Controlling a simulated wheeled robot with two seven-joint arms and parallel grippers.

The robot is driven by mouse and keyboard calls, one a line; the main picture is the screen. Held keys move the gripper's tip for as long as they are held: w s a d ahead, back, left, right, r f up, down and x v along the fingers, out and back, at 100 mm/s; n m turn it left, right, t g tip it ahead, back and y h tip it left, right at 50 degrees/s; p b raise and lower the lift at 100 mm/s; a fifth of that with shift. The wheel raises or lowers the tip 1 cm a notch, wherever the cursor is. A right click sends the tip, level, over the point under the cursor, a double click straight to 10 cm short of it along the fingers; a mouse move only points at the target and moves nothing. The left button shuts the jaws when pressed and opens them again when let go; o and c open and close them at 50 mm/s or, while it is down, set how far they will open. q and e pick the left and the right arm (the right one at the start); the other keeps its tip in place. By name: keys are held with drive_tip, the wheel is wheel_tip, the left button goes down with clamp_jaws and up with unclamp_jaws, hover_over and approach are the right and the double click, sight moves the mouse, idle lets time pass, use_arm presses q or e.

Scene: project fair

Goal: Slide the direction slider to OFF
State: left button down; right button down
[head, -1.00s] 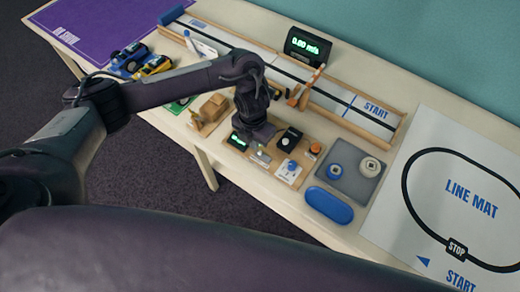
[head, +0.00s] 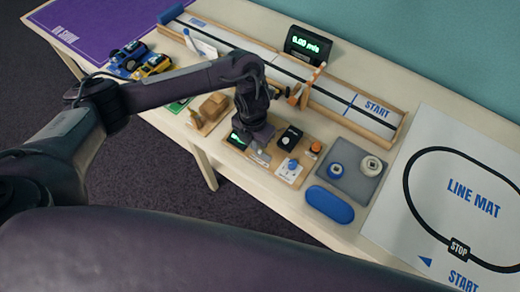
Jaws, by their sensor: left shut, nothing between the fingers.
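A wooden control board (head: 283,180) lies near the front edge of the table. It carries a small green-lit display (head: 237,141), a black knob block (head: 289,138), an orange button (head: 315,148) and a white plate with a blue switch (head: 289,169). A small grey plate (head: 261,156) sits between the display and the white plate; it may be the direction slider, but its position and marks are too small to read. My left gripper (head: 255,145) points down over this part of the board, shut and empty, and partly covers it. My right gripper is not in view.
A grey tray (head: 352,182) with two round pieces and a blue oval pad (head: 329,205) lie to the right of the board. A wooden-railed track (head: 340,103) runs behind. Toy cars (head: 153,66) stand at left, a line mat (head: 470,200) at right.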

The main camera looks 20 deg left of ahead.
use_arm(q)
drive_tip(key=shift+f+b, duration=0.45)
drive_tip(key=shift+f, duration=0.2)
drive_tip(key=shift+r, duration=0.2)
drive_tip(key=shift+s+d, duration=0.25)
drive_tip(key=shift+d, duration=0.4)
idle(0.3)
drive_tip(key=shift+w+a, duration=0.2)
drive_tip(key=shift+a, duration=0.2)
wheel_tip(320, 180, up, 7)
drive_tip(key=p, duration=0.6)
idle(0.5)
